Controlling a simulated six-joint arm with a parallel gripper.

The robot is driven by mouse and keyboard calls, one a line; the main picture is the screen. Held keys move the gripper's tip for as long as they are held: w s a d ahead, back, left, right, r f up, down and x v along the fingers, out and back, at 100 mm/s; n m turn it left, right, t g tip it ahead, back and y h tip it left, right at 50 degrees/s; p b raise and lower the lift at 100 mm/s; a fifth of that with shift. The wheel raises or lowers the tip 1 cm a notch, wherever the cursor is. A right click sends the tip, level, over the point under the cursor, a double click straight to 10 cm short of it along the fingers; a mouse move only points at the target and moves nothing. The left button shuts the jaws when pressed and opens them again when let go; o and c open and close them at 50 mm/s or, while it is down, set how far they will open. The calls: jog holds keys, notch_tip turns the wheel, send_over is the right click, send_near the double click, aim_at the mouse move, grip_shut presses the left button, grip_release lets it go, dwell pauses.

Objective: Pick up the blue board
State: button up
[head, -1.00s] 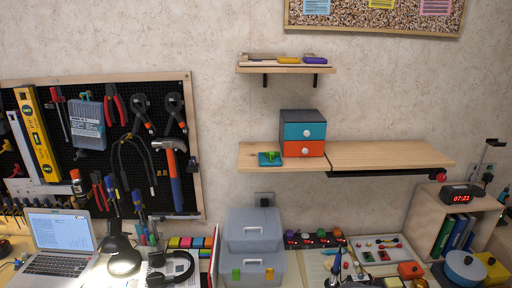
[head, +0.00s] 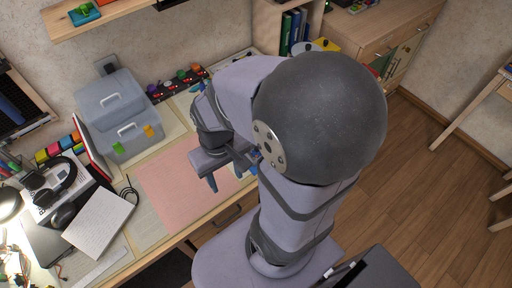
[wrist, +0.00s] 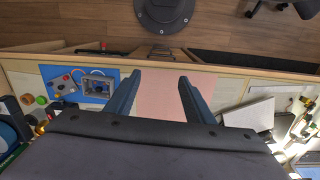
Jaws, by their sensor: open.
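The blue board (wrist: 62,91) lies flat on the desk at the left of the wrist view. It bears a grey square box (wrist: 98,87), knobs and a curved wire. In the head view my arm covers most of that area, and I cannot make the board out clearly. My gripper (wrist: 160,76) is open and empty, with its two blue fingers apart above the pink mat (wrist: 160,98). The board is to the left of the fingers, apart from them. The gripper also shows from above in the head view.
A grey toolbox (head: 115,108) stands at the desk's back by the wall. A notebook (head: 100,222) and headphones (head: 50,188) lie on the left. A wooden shelf (head: 110,12) overhangs the back. The pink mat (head: 180,190) is clear. The desk's front edge is near the gripper.

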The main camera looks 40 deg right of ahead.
jog(key=d+f+m+g+y+b, duration=0.25)
jog(key=d+f+m+b, duration=0.2)
jog(key=d+f, duration=0.8)
jog(key=w+d+n+t+h, duration=0.1)
jog(key=w+d+n, duration=0.1)
jog(key=w+d, duration=0.2)
jog(key=w+d+f+n+t+h, duration=0.1)
jog(key=w+d, duration=0.3)
jog(key=w, duration=0.4)
jog(key=shift+w+f+n+t+p, duration=0.2)
jog(key=shift+n+t+p, duration=0.15)
jog(key=shift+n, duration=0.4)
jog(key=shift+h, duration=0.25)
jog(key=shift+f+p, duration=1.45)
jog(key=shift+f, duration=2.15)
jog(key=c, duration=0.7)
